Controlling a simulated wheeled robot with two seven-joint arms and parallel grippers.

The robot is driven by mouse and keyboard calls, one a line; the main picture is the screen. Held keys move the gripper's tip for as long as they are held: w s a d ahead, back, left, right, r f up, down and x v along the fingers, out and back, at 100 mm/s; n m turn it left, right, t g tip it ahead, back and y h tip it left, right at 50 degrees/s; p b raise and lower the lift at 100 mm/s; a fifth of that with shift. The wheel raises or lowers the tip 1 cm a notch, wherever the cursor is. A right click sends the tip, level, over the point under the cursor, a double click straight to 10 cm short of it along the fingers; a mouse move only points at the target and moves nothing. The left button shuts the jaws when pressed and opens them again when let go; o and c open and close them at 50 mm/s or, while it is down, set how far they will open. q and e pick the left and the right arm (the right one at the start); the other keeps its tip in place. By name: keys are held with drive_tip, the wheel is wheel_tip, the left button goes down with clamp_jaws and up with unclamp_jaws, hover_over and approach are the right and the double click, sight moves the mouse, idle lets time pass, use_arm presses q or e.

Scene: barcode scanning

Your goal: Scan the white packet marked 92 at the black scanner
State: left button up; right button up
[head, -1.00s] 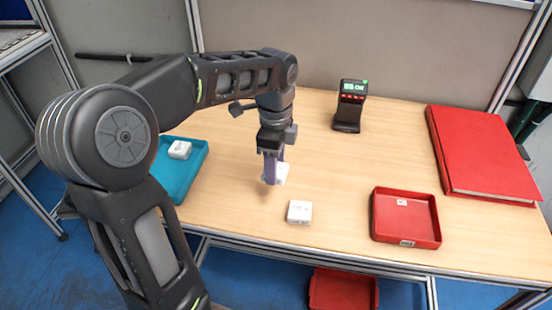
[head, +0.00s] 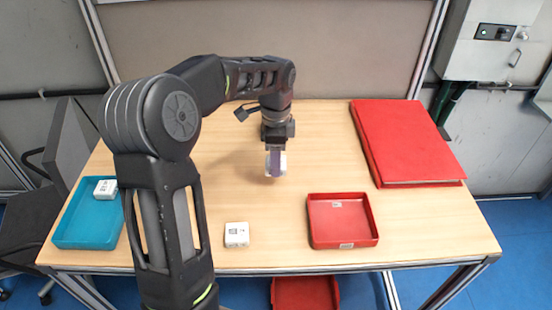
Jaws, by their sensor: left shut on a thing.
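My left gripper (head: 275,165) points down over the middle of the table, shut on a white packet (head: 283,163) that shows on both sides of the fingers. The packet is held above the tabletop; its marking is not readable. A second white packet (head: 236,234) with dark print lies on the table nearer the front, left of the red tray. A third white packet (head: 105,188) is in the teal tray (head: 62,238) at the left. My right gripper is not in view.
A shallow red tray (head: 372,241) with a small label inside stands at the front, right of middle. A large red book (head: 405,140) lies at the back right. A red bin (head: 305,292) is below the table's front edge. The right front of the table is clear.

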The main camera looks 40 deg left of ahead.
use_arm(q)
drive_tip(key=shift+w+a+f+b, duration=0.25)
drive_tip(key=shift+w+a+f, duration=0.25)
drive_tip(key=shift+w+f, duration=0.25)
drive_tip(key=shift+w+a+f+b, duration=0.25)
drive_tip(key=shift+w+a+f, duration=0.3)
drive_tip(key=shift+f, duration=0.35)
drive_tip(key=shift+w+a+f+b, duration=0.25)
drive_tip(key=shift+w+a+f, duration=0.2)
drive_tip(key=shift+w+f, duration=0.3)
drive_tip(key=shift+s, duration=0.15)
